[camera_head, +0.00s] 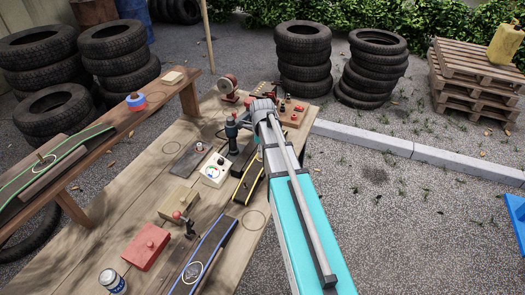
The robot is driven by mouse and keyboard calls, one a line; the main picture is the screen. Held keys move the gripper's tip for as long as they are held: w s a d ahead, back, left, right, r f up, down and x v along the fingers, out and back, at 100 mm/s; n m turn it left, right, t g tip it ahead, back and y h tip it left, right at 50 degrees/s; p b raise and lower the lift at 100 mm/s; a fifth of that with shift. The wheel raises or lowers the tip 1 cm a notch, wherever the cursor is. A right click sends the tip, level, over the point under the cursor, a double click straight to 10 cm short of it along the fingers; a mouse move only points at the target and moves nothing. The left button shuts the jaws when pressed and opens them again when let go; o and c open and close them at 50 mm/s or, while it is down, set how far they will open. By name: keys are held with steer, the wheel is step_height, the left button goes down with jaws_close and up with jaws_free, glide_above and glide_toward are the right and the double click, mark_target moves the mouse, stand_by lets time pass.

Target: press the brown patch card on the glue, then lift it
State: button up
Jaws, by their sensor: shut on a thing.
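My gripper (233,150) points down over the far middle of the wooden table, at the end of my turquoise arm. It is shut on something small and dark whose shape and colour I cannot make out. A black strip with yellow edges (243,189) lies just below and to the right of it. I cannot tell whether the held thing touches the strip. A dark brown-grey plate (184,164) with a small knob lies left of my gripper; I cannot tell whether it is the brown patch card. I cannot make out the glue.
A raised bench (163,92) runs along the left. Tyre stacks (304,60) stand beyond.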

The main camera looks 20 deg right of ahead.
steer(key=shift+r, duration=0.1)
stand_by(0.5)
step_height(320, 180, up, 8)
steer(key=p, duration=0.8)
stand_by(0.8)
steer(key=shift+f, duration=0.2)
stand_by(0.6)
steer(key=shift+f+b, duration=0.45)
steer(key=shift+b, duration=0.1)
steer(key=shift+f, duration=0.15)
steer(key=shift+f+b, duration=2.9)
steer(key=shift+b, duration=0.15)
steer(key=shift+f+b, duration=0.4)
stand_by(0.5)
